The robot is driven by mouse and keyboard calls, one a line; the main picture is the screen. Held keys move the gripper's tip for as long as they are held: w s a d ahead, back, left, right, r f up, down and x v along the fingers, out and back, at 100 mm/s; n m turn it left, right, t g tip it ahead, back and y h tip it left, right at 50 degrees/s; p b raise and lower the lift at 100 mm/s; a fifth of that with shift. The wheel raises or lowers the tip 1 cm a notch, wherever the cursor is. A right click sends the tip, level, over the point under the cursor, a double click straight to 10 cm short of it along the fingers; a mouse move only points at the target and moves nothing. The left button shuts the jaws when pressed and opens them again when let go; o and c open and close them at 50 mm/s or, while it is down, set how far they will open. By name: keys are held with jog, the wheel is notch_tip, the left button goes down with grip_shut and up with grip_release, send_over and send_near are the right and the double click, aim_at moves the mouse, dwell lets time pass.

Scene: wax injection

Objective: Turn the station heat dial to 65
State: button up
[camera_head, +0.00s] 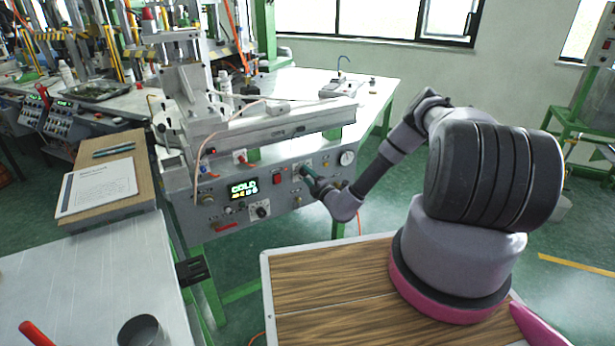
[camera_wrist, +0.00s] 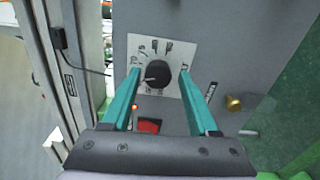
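In the wrist view the station heat dial is a black round knob (camera_wrist: 158,74) on a white plate with printed marks around it. Its pale pointer aims left; the printed numbers are too small to read. My gripper (camera_wrist: 159,71) is open, with one teal finger on each side of the knob and gaps to it. I cannot tell how deep the fingertips reach. In the head view my gripper (camera_head: 309,175) is at the right part of the grey station front panel (camera_head: 225,212) and partly hides the dial. The lit display (camera_head: 243,188) reads COLD, with smaller digits below.
A red switch (camera_wrist: 149,126) and a brass knob (camera_wrist: 234,103) are near the dial. The panel also bears a second black dial (camera_head: 261,210) and a gauge (camera_head: 347,158). A wooden board with a paper (camera_head: 97,187) lies at left.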

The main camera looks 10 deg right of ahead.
dwell(0.3)
jog(key=v, duration=1)
jog(key=shift+s, duration=0.3)
jog(key=shift+d+r, duration=0.1)
jog(key=shift+d, duration=0.05)
notch_tip(320, 180, up, 11)
jog(key=w+a+n+g+y, duration=0.2)
jog(key=a+n+y, duration=0.1)
jog(key=n+y, duration=0.4)
jog(key=s+a+r+n+g+y, duration=0.1)
jog(key=s+a+r+n+g, duration=0.2)
jog(key=r+n, duration=0.4)
jog(key=s+a+r+n+g+y, duration=0.1)
jog(key=s+a+r+n+g, duration=0.15)
jog(key=r+n+g, duration=0.4)
jog(key=s+a+r+n+g+y, duration=0.1)
jog(key=s+r+n+g, duration=0.3)
jog(key=r+n, duration=0.35)
jog(key=s+d+r+n+t+h, duration=0.2)
jog(key=s+d+r+n+h, duration=0.3)
jog(key=s+r, duration=0.6)
jog(key=s+d+r+n+t+h, duration=0.3)
jog(key=s+d+r+n+h, duration=0.3)
jog(key=s+r+n, duration=0.5)
jog(key=n+h, duration=0.1)
jog(key=h, duration=0.1)
jog(key=shift+d+t+h, duration=0.3)
jog(key=shift+t+h, duration=0.05)
jog(key=shift+h, duration=0.05)
